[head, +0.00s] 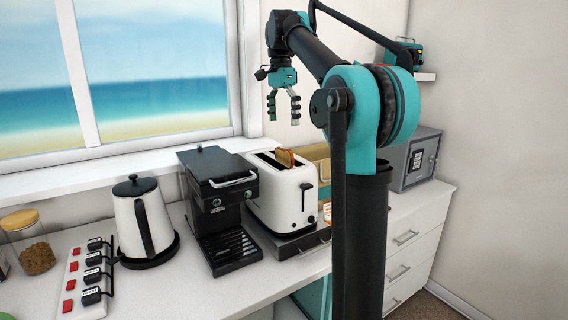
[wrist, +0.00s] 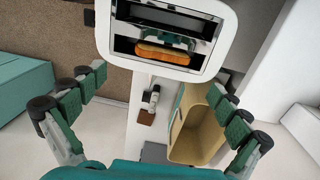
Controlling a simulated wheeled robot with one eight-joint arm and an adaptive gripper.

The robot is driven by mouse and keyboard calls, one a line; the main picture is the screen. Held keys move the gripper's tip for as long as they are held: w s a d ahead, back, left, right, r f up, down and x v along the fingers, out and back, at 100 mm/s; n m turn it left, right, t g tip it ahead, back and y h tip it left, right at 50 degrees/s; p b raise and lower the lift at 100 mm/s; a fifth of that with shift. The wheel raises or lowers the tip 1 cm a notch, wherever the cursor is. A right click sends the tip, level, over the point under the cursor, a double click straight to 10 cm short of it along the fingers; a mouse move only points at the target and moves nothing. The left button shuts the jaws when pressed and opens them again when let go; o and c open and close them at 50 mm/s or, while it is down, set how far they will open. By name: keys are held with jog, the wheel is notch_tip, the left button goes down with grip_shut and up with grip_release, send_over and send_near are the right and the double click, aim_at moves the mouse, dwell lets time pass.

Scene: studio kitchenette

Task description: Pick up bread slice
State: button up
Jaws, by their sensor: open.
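The bread slice (head: 285,158) stands in a slot of the white toaster (head: 285,200), its brown top edge sticking out. In the wrist view the bread slice (wrist: 163,53) lies in the slot nearer the picture's middle, and the toaster (wrist: 168,69) is at the top centre. My gripper (head: 283,108) is open and empty, pointing down above the toaster, with a gap between its fingertips and the bread. In the wrist view the fingers of my gripper (wrist: 155,95) are spread wide at both sides, and the bread shows ahead between them.
A black coffee machine (head: 222,205) stands directly left of the toaster. A white kettle (head: 143,222), a power strip (head: 88,278) and a jar (head: 30,243) are farther left. A tan open box (wrist: 197,132) stands beside the toaster. A grey safe (head: 412,158) is at the right.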

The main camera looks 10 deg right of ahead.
jog(key=f, duration=1.4)
jog(key=shift+s+d+f, duration=0.15)
jog(key=shift+s, duration=0.2)
jog(key=shift+c, duration=0.2)
jog(key=c, duration=0.8)
